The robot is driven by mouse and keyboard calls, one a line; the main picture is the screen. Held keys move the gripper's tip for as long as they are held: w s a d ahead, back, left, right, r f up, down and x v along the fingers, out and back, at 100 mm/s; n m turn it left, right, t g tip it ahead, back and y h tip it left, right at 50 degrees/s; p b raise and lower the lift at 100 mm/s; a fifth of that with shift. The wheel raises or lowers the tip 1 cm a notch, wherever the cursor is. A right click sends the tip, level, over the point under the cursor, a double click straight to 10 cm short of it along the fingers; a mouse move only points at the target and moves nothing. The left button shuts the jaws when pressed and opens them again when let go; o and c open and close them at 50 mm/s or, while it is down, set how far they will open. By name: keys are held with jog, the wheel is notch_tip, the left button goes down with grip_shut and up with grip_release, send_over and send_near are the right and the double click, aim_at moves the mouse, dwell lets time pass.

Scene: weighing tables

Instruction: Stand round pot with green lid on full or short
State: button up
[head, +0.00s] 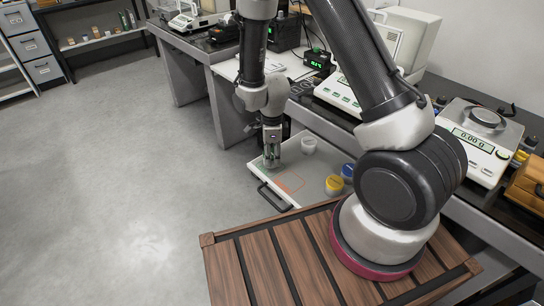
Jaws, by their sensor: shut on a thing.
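My gripper (271,155) points down over the left part of an open white drawer (236,160). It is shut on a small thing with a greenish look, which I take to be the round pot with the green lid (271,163). The fingers hide most of it, and I cannot tell whether it touches the drawer floor. An orange outlined marking (291,184) lies on the drawer floor, to the right of and nearer than the gripper. I cannot read any words on it.
A pale pot (309,145), a yellow-lidded pot (334,186) and a blue-lidded pot (347,172) stand in the drawer. A balance (470,138) reading 0.00 g stands on the dark table at right. The drawer handle (272,197) sticks out in front. The floor at left is clear.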

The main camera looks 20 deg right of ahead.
jog(key=shift+f, duration=0.45)
jog(key=shift+f, duration=0.1)
jog(key=o, duration=1.1)
jog(key=shift+o, duration=0.2)
notch_tip(320, 180, up, 13)
notch_tip(320, 180, up, 8)
jog(key=n+t, duration=0.1)
jog(key=n, duration=0.3)
send_over(272, 153)
jog(key=s+d, duration=0.2)
jog(key=d, duration=0.2)
jog(key=s+d+r+n+t, duration=0.1)
jog(key=s+d+r+n, duration=0.4)
jog(key=s+r+n, duration=0.3)
jog(key=s+d+r+n+t, duration=0.2)
jog(key=s+d+r+n, duration=0.3)
jog(key=s+r+n, duration=0.4)
jog(key=shift+s+d+r, duration=0.2)
jog(key=shift+s, duration=0.75)
